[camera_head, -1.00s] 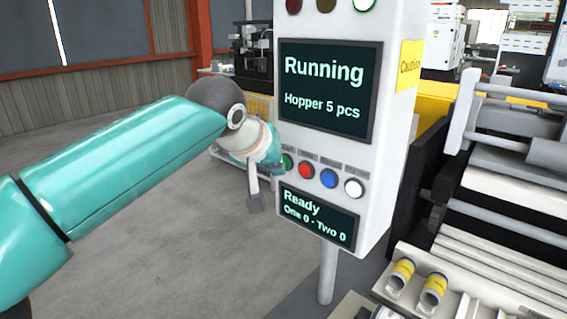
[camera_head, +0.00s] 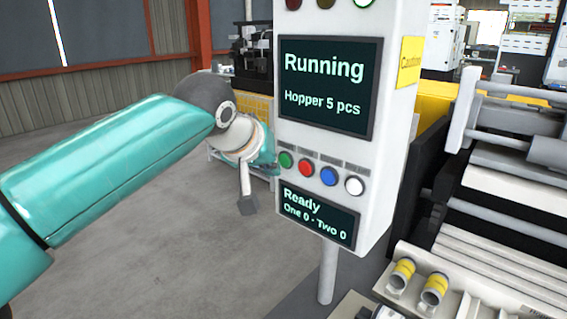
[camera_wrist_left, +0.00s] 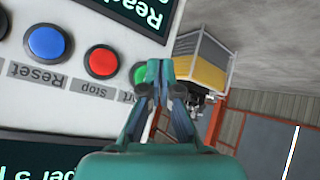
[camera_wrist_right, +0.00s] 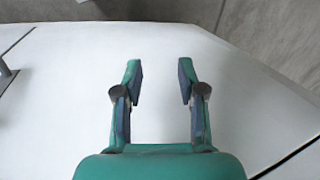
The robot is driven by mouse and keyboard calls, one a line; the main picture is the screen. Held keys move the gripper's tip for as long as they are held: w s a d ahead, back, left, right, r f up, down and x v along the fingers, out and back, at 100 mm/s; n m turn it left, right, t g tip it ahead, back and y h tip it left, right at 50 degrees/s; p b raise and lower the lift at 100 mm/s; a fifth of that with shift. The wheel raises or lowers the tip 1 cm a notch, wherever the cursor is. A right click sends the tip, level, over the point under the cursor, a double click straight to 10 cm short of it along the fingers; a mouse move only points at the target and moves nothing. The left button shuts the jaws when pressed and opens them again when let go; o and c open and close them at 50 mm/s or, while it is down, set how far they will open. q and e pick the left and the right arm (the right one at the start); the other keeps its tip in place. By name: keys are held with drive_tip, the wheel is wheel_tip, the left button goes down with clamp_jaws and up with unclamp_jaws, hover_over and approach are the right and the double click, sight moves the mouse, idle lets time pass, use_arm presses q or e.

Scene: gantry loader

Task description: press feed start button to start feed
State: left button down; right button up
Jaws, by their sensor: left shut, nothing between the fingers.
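The green button (camera_head: 285,160) is at the left end of the button row on the white control panel (camera_head: 395,150). In the left wrist view the green button (camera_wrist_left: 141,76) is partly hidden by my fingers, and its label ends in "art". My left gripper (camera_wrist_left: 158,72) is shut and empty in front of the panel. In the head view my left gripper (camera_head: 264,150) is just left of the green button, mostly hidden behind its wrist. The upper screen (camera_head: 328,88) reads "Running, Hopper 5 pcs". My right gripper (camera_wrist_right: 160,75) is open and empty over a pale surface.
The red stop button (camera_head: 306,169), blue reset button (camera_head: 328,177) and white button (camera_head: 354,187) sit close beside the green one. A lower screen (camera_head: 317,216) reads "Ready, One 0 - Two 0". Machinery (camera_head: 510,190) stands right of the panel. Open floor lies left.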

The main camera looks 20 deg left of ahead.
use_arm(q)
drive_tip(key=shift+s+a+b, duration=0.3)
drive_tip(key=shift+s+b, duration=0.05)
drive_tip(key=shift+s, duration=0.45)
drive_tip(key=shift+s+a+b, duration=0.25)
drive_tip(key=shift+s+b, duration=0.1)
drive_tip(key=shift+s, duration=0.4)
drive_tip(key=shift+s+a+b, duration=0.3)
drive_tip(key=shift+s+b, duration=0.05)
drive_tip(key=shift+s, duration=0.45)
